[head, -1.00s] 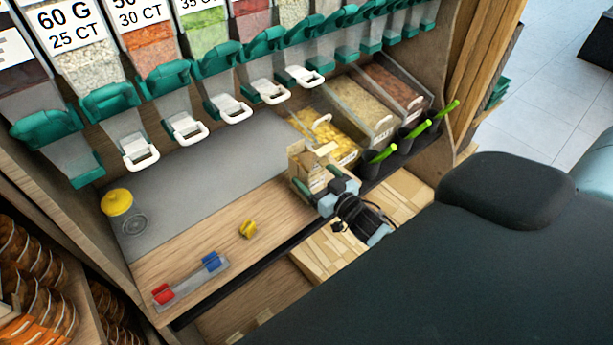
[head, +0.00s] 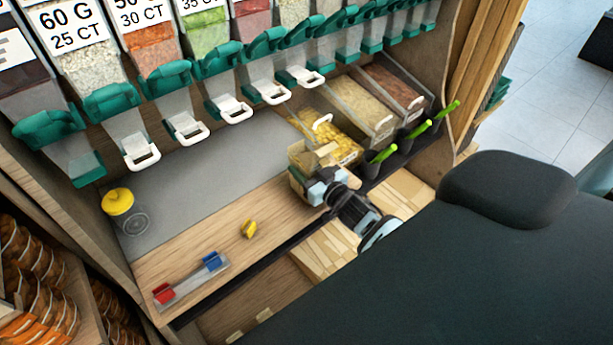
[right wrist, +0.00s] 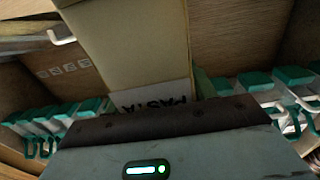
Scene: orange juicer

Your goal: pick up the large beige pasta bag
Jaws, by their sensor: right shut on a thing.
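The beige pasta bag (head: 313,156) stands at the right end of the counter, in front of the bin of yellow pasta, with its top open. In the right wrist view the bag (right wrist: 135,45) fills the upper middle, and a white label reading "PASTA" shows upside down. My right gripper (head: 312,182) is at the bag's front, shut on it. In the head view the gripper body hides part of the bag's lower front. Whether the bag touches the counter is hard to tell. My left gripper is not in view.
Clear bins (head: 362,108) with green-handled scoops stand right of the bag. Dispensers with green tops and white handles hang above. A yellow-lidded jar (head: 118,203), a yellow clip (head: 248,229) and a rack with red and blue clips (head: 190,283) are on the counter. The grey mat (head: 215,175) is mostly clear.

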